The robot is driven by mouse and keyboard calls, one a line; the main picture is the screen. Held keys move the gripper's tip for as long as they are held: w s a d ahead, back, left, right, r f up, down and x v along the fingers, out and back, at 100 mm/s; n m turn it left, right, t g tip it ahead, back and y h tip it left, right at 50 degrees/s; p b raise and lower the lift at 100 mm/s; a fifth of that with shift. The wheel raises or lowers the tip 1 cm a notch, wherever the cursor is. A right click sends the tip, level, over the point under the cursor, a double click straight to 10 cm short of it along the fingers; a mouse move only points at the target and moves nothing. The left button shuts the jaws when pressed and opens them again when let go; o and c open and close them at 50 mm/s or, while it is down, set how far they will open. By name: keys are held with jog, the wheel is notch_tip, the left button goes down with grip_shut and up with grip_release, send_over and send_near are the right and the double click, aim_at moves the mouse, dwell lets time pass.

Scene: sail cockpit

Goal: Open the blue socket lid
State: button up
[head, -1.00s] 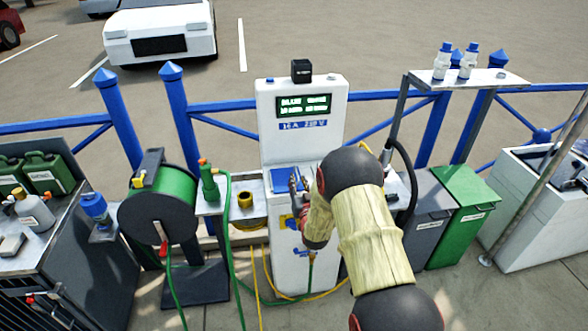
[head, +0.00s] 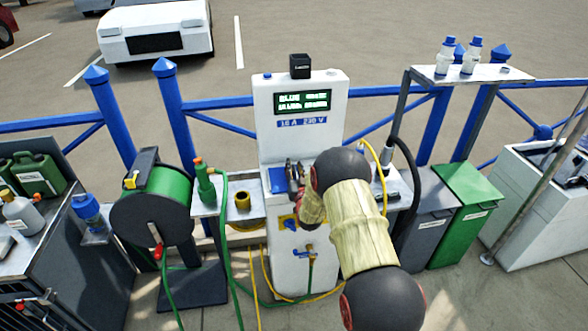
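The blue socket lid (head: 278,180) is on the front of the white power pedestal (head: 298,135), below its green display. It looks closed, with its right part hidden behind my gripper. My gripper (head: 294,168) is at the lid's right side, its dark fingers pointing up and away from me. The fingertips overlap the lid's right edge in the picture; I cannot tell whether they touch it. The fingers are small, and their gap is unclear. My arm covers the pedestal's right side.
A green hose reel (head: 155,200) stands left of the pedestal. A side shelf holds a green bottle (head: 204,180) and a yellow cup (head: 242,199). Grey and green bins (head: 468,205) stand right, with blue railing (head: 220,103) behind.

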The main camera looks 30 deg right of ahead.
jog(key=shift+w+r, duration=0.1)
jog(key=shift+w, duration=0.1)
jog(key=shift+c, duration=0.8)
grip_shut()
